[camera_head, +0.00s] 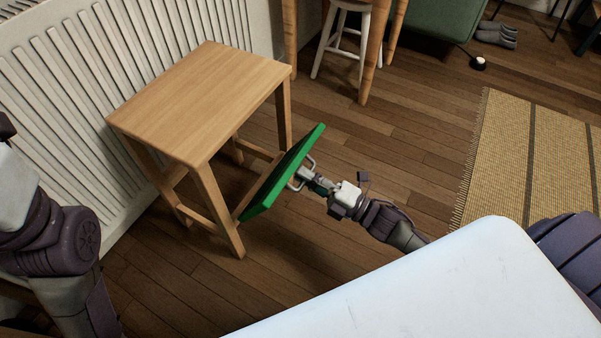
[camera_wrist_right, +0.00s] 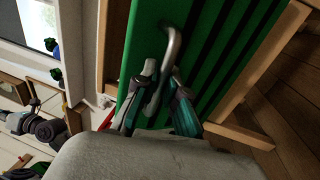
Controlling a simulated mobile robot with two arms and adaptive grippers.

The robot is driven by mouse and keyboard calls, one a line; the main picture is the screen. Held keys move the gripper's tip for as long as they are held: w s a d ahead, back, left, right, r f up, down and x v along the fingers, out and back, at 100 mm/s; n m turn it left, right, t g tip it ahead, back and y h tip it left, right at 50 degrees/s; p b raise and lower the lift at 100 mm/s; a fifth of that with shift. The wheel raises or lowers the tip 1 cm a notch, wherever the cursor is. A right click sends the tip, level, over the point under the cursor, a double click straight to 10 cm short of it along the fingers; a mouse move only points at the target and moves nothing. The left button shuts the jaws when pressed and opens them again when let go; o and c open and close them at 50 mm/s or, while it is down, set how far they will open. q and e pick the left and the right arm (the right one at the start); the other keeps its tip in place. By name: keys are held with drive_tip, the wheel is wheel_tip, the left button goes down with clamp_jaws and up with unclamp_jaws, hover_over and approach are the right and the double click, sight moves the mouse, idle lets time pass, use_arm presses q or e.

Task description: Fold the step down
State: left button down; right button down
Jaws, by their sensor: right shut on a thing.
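The wooden step stool (camera_head: 205,100) stands beside the radiator. Its green step (camera_head: 285,172) is tilted, with its upper edge leaning out from the stool's legs to the right. In the right wrist view the green step (camera_wrist_right: 215,50) has dark stripes and a metal handle (camera_wrist_right: 172,45). My right gripper (camera_head: 304,177) is at the outer face of the step, shut on the handle; its fingers (camera_wrist_right: 160,95) are on either side of the bar in the wrist view. My left arm shows at the left edge, but its gripper is not in view.
A white ribbed radiator (camera_head: 60,90) is close behind and left of the stool. A white stool (camera_head: 345,40) and wooden table legs (camera_head: 375,50) stand at the back. A woven rug (camera_head: 535,150) lies at the right. The wooden floor between step and rug is clear.

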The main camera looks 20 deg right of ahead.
drive_tip(key=shift+s+f, duration=0.1)
drive_tip(key=shift+f, duration=0.1)
drive_tip(key=c, duration=1.2)
unclamp_jaws()
